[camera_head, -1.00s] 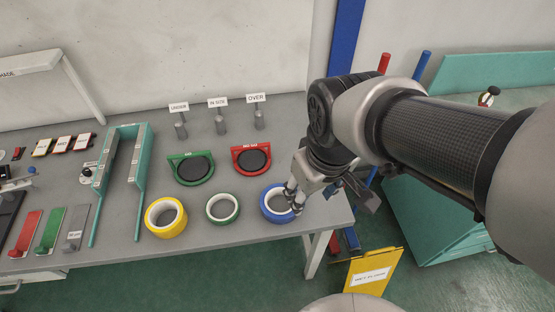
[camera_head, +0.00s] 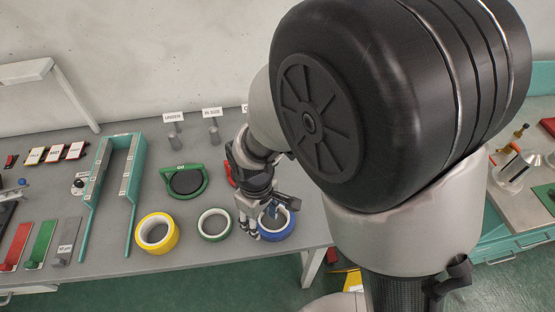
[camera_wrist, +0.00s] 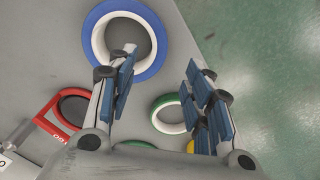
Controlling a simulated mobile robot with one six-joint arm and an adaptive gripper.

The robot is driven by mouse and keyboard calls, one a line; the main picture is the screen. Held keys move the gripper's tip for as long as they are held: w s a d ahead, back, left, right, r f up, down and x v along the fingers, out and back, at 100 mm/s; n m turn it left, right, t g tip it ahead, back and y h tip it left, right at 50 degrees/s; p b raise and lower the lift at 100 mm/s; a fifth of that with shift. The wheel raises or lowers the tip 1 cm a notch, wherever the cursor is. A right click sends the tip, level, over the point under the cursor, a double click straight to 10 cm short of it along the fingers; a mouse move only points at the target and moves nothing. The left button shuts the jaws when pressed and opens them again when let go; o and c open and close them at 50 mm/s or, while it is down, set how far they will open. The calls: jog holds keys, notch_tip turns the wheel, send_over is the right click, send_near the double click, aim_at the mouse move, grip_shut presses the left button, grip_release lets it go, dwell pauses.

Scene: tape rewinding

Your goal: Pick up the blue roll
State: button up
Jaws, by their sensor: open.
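The blue roll (camera_head: 278,237) lies flat near the table's front edge, right of the green roll (camera_head: 203,231). My gripper (camera_head: 249,226) is at the blue roll's left side in the head view, fingers pointing down. In the wrist view my gripper (camera_wrist: 162,60) is open with nothing between its fingers. There the left finger's tip overlaps the white core of the blue roll (camera_wrist: 160,38), and the right finger is outside the ring. I cannot tell whether a finger touches the roll. The green roll (camera_wrist: 157,121) shows farther back between the fingers.
A yellow roll (camera_head: 170,240) lies left of the green one. A green round holder (camera_head: 203,180) and a red holder (camera_wrist: 38,121), partly hidden, stand behind the rolls. A teal frame (camera_head: 139,165) stands at left. My arm hides the table's right part in the head view.

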aim_at(263, 230)
jog(key=f+b, duration=0.1)
jog(key=f, duration=0.1)
jog(key=f+b, duration=0.1)
jog(key=f, duration=0.2)
jog(key=f+b, duration=0.1)
jog(key=f, duration=0.1)
jog(key=shift+w+d+f, duration=0.15)
jog(key=shift+d+f, duration=0.1)
jog(key=shift+f, duration=0.05)
jog(key=shift+r, duration=0.1)
grip_shut()
